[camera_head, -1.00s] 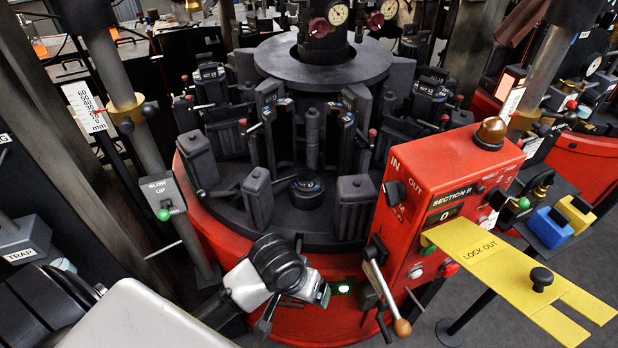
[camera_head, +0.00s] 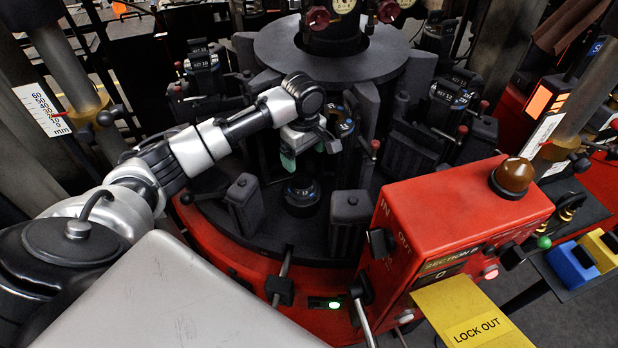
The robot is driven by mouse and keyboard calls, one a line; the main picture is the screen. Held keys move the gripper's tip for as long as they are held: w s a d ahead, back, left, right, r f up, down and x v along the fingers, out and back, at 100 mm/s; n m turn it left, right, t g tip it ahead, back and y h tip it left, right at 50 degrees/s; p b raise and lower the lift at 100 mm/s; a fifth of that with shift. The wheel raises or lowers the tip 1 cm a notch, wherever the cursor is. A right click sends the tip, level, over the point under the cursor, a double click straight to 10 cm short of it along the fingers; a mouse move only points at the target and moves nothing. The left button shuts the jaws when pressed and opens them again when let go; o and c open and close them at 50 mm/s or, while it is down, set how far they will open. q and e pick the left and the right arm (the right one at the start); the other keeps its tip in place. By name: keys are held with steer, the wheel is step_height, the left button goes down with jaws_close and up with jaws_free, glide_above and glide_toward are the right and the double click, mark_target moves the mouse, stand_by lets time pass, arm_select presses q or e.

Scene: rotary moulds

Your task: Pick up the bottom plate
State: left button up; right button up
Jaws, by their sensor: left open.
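The bottom plate, as far as I can tell, is the round black puck (camera_head: 301,197) with a blue-edged, labelled top. It sits on the dark table of the red rotary machine, between the open mould halves. My left gripper (camera_head: 308,153) is open, just above and behind it in the picture. The gripper hides the post behind the puck. My right gripper is not in view.
Dark upright blocks stand left (camera_head: 243,205) and right (camera_head: 350,222) of the puck. A red control box (camera_head: 455,225) with a yellow lock-out plate (camera_head: 470,315) is at front right. A metal lever (camera_head: 362,318) stands at the front. More mould sets ring the central column.

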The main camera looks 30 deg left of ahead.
mark_target(302, 181)
arm_select(q)
steer(key=f, duration=0.1)
steer(key=s+f, duration=0.1)
steer(key=f, duration=0.1)
steer(key=shift+s+f, duration=0.1)
steer(key=shift+f, duration=0.05)
steer(key=shift+d+f, duration=0.1)
steer(key=shift+f, duration=0.2)
step_height(302, 181, down, 4)
steer(key=shift+f+p, duration=0.2)
steer(key=shift+p, duration=0.55)
steer(key=shift+f, duration=0.4)
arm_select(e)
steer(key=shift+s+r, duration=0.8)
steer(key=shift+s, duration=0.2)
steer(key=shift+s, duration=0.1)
arm_select(q)
steer(key=c, duration=1.2)
steer(key=shift+r, duration=0.1)
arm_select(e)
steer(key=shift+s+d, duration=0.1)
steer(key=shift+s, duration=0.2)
